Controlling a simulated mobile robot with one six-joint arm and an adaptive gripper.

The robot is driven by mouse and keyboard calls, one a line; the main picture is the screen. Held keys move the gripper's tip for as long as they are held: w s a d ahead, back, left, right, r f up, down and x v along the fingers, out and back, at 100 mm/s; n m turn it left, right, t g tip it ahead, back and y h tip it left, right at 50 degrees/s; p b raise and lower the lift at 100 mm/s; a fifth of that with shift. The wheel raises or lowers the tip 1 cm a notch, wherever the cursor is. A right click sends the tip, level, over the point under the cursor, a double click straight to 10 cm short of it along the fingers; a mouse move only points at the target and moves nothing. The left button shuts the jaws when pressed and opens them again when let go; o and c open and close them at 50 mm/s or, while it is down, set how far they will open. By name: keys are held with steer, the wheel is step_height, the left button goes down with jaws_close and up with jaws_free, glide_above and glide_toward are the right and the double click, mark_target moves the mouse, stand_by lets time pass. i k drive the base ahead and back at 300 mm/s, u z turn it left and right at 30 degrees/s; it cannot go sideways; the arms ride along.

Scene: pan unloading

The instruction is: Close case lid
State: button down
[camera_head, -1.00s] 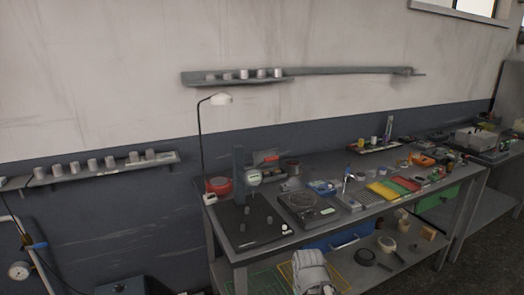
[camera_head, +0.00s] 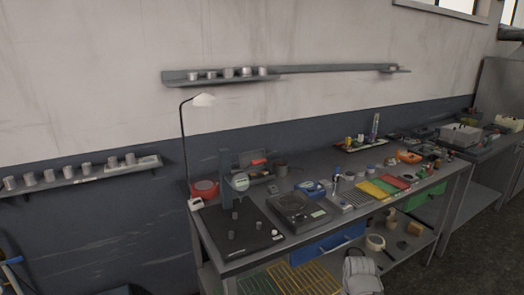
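A small dark case-like box (camera_head: 250,172) stands at the back left of the workbench, behind the gauge stand. A red-orange item shows at its top. It is too small to tell whether this is the case or how its lid stands. A light grey, rounded part, apparently of my arm, shows at the bottom edge, in front of the bench. No gripper fingers can be made out. The arm part is well apart from the box.
The workbench (camera_head: 235,262) carries a gauge stand (camera_head: 226,180), a dark scale (camera_head: 299,209), a blue item (camera_head: 313,188), and yellow (camera_head: 371,189) and red (camera_head: 396,181) trays. A lamp (camera_head: 203,100) rises at its back left. Open floor (camera_head: 480,240) lies to the right.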

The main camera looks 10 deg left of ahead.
mark_target(245, 158)
steer(key=z, duration=1.45)
steer(key=i, duration=1.25)
steer(key=u, duration=1.6)
